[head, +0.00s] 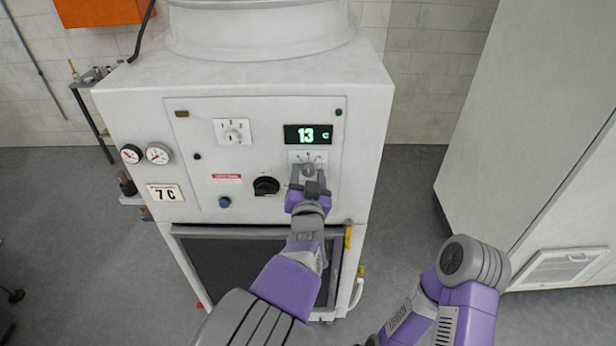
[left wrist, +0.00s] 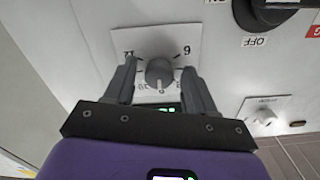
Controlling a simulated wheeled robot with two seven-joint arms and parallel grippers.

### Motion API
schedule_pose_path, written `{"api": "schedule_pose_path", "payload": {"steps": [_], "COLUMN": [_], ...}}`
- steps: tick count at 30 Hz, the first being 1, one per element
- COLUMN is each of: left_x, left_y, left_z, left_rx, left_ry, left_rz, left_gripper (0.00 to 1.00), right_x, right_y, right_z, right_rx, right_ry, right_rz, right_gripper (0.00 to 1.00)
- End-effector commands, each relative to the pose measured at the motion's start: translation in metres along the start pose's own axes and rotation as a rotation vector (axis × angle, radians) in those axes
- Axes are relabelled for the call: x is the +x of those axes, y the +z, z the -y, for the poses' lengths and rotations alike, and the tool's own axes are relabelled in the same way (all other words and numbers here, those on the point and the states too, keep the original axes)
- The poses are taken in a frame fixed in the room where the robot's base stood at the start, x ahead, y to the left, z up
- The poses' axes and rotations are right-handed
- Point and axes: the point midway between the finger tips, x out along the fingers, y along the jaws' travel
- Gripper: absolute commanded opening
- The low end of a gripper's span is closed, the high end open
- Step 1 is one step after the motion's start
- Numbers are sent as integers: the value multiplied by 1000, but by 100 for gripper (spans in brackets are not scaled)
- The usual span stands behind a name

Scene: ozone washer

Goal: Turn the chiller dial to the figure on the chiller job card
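The chiller dial (head: 309,170) is a round grey knob on a white scale plate, on the front panel under the green display (head: 308,135) reading 13 C. The job card (head: 165,192) at the panel's lower left reads 7 C. My left gripper (head: 308,174) is at the dial, one finger on each side. In the left wrist view the knob (left wrist: 160,73) stands between the fingers (left wrist: 160,80) with a gap on both sides, so the gripper is open. The scale shows upside down there, with 12 and 6 legible. My right gripper is out of view.
A black rotary switch (head: 266,186) sits left of the dial, with a blue button (head: 224,202) further left. Another small dial (head: 233,132) is higher up. Two gauges (head: 158,153) are at the left. A large white cabinet (head: 540,130) stands to the right.

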Motion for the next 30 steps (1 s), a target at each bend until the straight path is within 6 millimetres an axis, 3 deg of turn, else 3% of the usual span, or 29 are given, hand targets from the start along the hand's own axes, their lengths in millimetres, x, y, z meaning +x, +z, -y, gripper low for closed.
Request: {"api": "schedule_pose_path", "payload": {"steps": [1,10,20,30], "left_x": [0,0,0,0], "left_y": [0,0,1,2], "left_z": [0,0,0,-1], "left_rx": [0,0,-55,-302], "left_ry": [0,0,0,1], "left_rz": [0,0,-1,-2], "left_gripper": [46,2,2,2], "right_x": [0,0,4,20], "right_y": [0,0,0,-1], "right_z": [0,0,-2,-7], "right_rx": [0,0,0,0], "right_ry": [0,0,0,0], "right_rz": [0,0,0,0], "right_gripper": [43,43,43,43]}}
